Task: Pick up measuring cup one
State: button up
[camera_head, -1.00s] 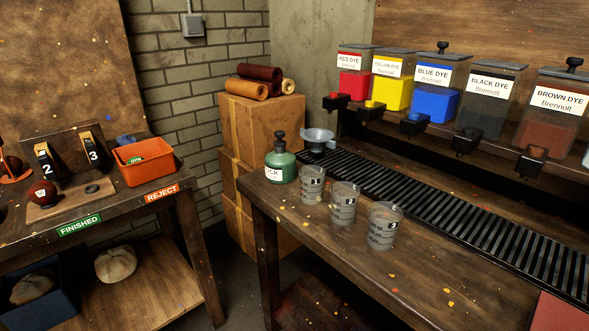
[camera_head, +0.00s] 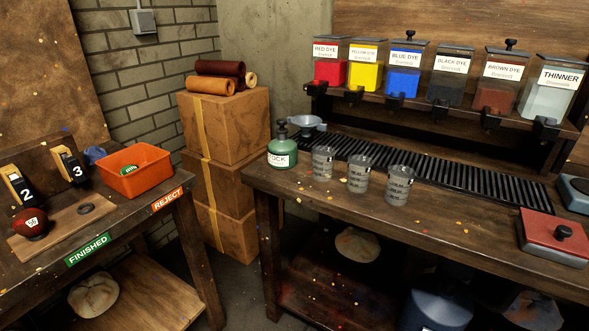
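Three clear measuring cups with dark markings stand upright in a row on the dark wooden bench: a left cup (camera_head: 323,163), a middle cup (camera_head: 358,174) and a right cup (camera_head: 399,185). Each has a small dark label near its rim, but the numbers are too small to read, so I cannot tell which is cup one. The cups stand apart from each other, with nothing covering them. My gripper is not in view.
A green bottle (camera_head: 282,149) and a metal funnel (camera_head: 306,124) stand left of the cups. A black slotted grate (camera_head: 440,176) runs behind them, below several dye dispensers (camera_head: 404,72). A red-lidded box (camera_head: 553,237) lies at right. Stacked cartons (camera_head: 226,125) stand beside the bench.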

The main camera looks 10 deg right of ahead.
aim_at(323, 165)
jog(key=i+j+u, duration=0.1)
jog(key=i+u, duration=0.35)
jog(key=i+l+u, duration=0.1)
jog(key=i+u, duration=0.3)
jog(key=i, duration=0.2)
